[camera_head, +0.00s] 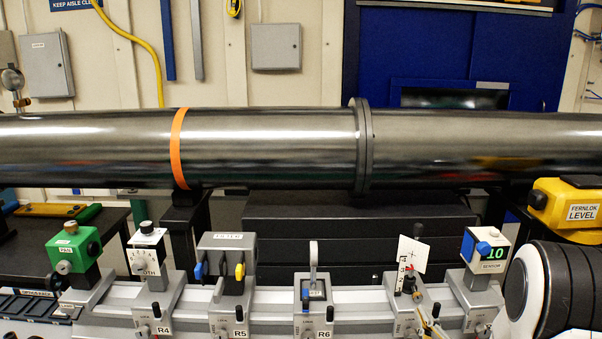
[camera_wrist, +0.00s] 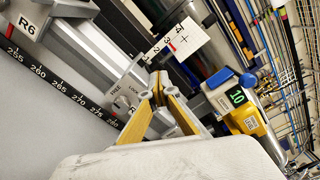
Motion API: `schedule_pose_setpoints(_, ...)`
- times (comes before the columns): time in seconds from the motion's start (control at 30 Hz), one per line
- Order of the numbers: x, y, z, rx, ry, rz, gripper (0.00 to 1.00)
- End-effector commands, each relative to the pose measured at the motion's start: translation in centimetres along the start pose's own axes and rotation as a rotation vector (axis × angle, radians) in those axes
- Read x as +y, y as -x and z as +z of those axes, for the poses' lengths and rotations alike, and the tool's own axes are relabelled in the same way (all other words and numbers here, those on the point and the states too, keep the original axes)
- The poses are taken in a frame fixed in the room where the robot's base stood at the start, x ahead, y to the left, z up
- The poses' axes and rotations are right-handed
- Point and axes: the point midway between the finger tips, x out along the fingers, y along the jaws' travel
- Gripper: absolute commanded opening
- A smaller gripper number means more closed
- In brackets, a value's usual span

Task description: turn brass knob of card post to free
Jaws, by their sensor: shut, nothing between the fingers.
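The card post carries a white card (camera_head: 413,254) with a cross and a scale with a red mark, on a grey carriage on the rail. The card also shows in the wrist view (camera_wrist: 185,40), tilted.
Neighbouring carriages stand close on the rail: R6 (camera_head: 315,292) to the left and a blue-knobbed unit with a green 10 display (camera_head: 485,248) to the right. A large steel tube (camera_head: 270,148) runs behind. A yellow level (camera_head: 567,205) sits at the right.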

Motion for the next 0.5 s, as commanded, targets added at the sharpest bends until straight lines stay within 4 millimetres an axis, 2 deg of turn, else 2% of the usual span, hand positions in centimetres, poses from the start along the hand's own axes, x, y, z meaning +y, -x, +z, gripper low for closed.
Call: schedule_pose_setpoints(0.5,0.0,-4.2,0.0,-0.001,0.000,0.000,0.00)
